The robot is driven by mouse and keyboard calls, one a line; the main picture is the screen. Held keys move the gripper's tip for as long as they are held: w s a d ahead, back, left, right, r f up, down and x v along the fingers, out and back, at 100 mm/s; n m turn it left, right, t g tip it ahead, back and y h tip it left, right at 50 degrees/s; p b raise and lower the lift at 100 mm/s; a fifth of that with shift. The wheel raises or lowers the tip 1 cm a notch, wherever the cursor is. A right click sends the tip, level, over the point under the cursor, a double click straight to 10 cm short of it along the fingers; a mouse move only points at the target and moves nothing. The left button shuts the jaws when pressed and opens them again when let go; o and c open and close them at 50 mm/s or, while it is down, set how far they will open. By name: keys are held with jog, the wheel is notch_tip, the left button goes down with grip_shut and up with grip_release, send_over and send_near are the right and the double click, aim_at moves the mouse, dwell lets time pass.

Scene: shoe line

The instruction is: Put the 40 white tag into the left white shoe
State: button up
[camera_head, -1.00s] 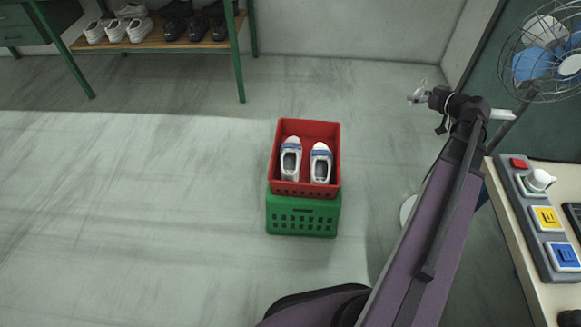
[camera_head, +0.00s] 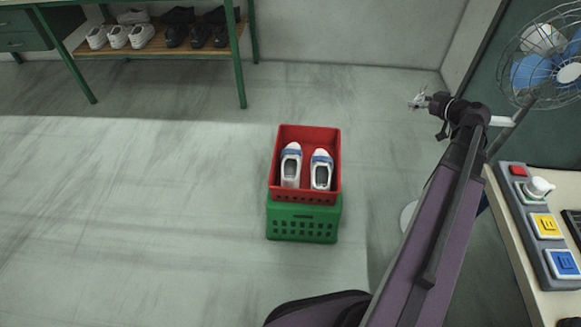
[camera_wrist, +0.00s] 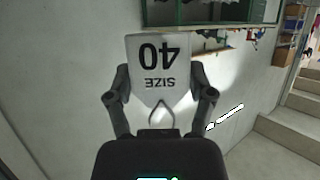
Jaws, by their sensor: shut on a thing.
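My gripper (camera_wrist: 160,100) is shut on the white tag (camera_wrist: 158,62), which reads "SIZE 40" upside down in the wrist view. In the head view my gripper (camera_head: 418,102) is up at the right, small, and well to the right of the red crate (camera_head: 309,135). The left white shoe (camera_head: 291,166) stands in the red crate with its opening facing up. The right white shoe (camera_head: 321,169) stands beside it. Both have blue trim.
The red crate sits on a green crate (camera_head: 303,219) on the floor. A shoe rack (camera_head: 155,48) stands at the back left. A fan (camera_head: 550,58) and a control panel (camera_head: 541,222) are at the right. The floor left of the crates is clear.

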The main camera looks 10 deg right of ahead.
notch_tip(320, 180, up, 34)
jog(key=p, duration=3.3)
jog(key=shift+r+p, duration=0.2)
jog(key=shift+p, duration=0.2)
jog(key=shift+d, duration=0.1)
